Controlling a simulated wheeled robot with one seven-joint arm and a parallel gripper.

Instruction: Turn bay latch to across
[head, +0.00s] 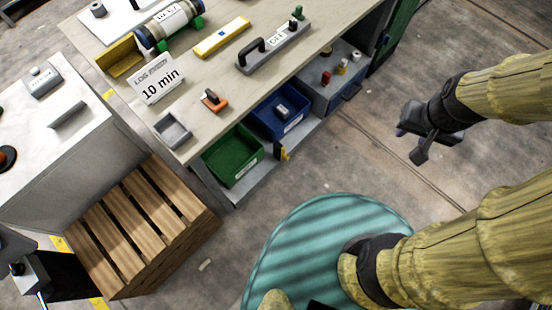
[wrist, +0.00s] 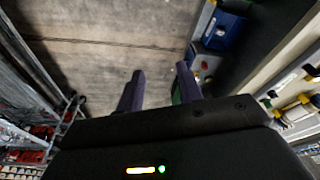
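A small yellow and black piece (head: 281,152), which looks like the bay latch, sits on the front edge of the shelf under the bench, beside the blue bin. It is too small for me to tell which way its handle points. My gripper (head: 411,144) is in the air over the floor, well to the right of this piece and apart from everything. In the wrist view my gripper (wrist: 158,82) shows two dark fingers spread apart with nothing between them. I cannot make out the latch clearly in the wrist view.
The blue bin (head: 265,122) and a green bin (head: 226,165) stand in the bay under the workbench (head: 200,75). A grey box with coloured knobs (head: 318,97) is to their right. A wooden pallet (head: 130,230) stands at lower left. The floor (head: 350,165) before the bench is clear.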

